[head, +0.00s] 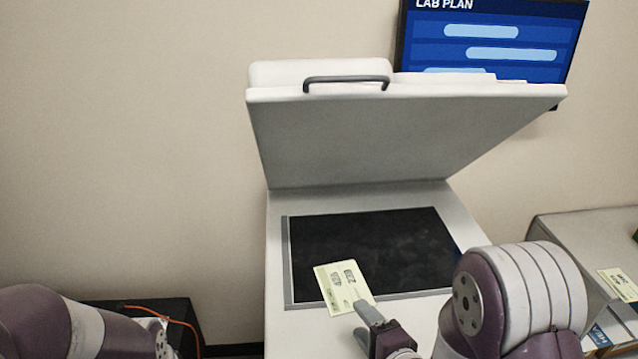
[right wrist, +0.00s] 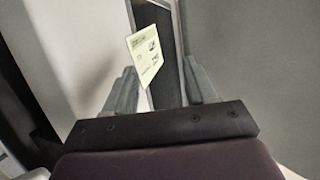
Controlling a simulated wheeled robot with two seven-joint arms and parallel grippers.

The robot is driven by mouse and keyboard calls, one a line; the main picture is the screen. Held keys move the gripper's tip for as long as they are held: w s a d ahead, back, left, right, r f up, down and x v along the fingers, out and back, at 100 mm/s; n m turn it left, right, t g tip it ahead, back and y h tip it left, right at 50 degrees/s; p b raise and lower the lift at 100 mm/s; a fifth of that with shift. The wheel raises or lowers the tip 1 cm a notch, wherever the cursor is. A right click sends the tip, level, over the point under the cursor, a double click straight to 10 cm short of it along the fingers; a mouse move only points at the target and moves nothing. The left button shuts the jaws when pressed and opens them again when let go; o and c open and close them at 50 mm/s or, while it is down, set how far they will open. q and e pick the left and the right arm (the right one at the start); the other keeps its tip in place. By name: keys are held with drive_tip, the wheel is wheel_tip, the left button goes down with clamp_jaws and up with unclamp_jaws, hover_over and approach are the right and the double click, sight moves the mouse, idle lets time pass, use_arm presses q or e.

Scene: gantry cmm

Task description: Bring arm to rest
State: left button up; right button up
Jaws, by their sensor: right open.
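My right gripper (head: 371,322) is in front of the flatbed machine's dark glass (head: 365,245), at the near edge of a pale yellow printed card (head: 340,285). In the right wrist view the same gripper (right wrist: 161,88) has its two grey fingers apart, and the card (right wrist: 145,58) shows in the gap beyond them. The card lies tilted over the glass's near left corner and frame; the fingers do not appear closed on it. My left arm (head: 50,325) enters at the lower left; its gripper is out of the picture.
The machine's thick white lid (head: 390,130) stands raised, with a dark handle (head: 346,80). A wall screen (head: 490,45) is behind it. A grey surface at the right holds another pale card (head: 622,283). An orange cable (head: 175,322) lies near my left arm.

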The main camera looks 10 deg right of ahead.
drive_tip(key=d+n+g+h, duration=0.1)
drive_tip(key=w+f+n+g, duration=0.1)
drive_tip(key=n, duration=0.1)
drive_tip(key=shift+d+f+h, duration=0.15)
drive_tip(key=shift+d+h, duration=0.25)
drive_tip(key=d+n+g, duration=0.1)
drive_tip(key=n, duration=0.1)
drive_tip(key=s+d+n+g+h, duration=0.1)
drive_tip(key=n+g, duration=0.1)
drive_tip(key=s+d+f+n+g+h, duration=0.1)
drive_tip(key=shift+n, duration=0.4)
drive_tip(key=s+n+g, duration=0.6)
drive_tip(key=s+g, duration=0.1)
drive_tip(key=s, duration=0.2)
drive_tip(key=shift+s+f+n+h+b, duration=0.2)
drive_tip(key=shift+f+n+h+b, duration=0.1)
drive_tip(key=shift+n+b, duration=0.15)
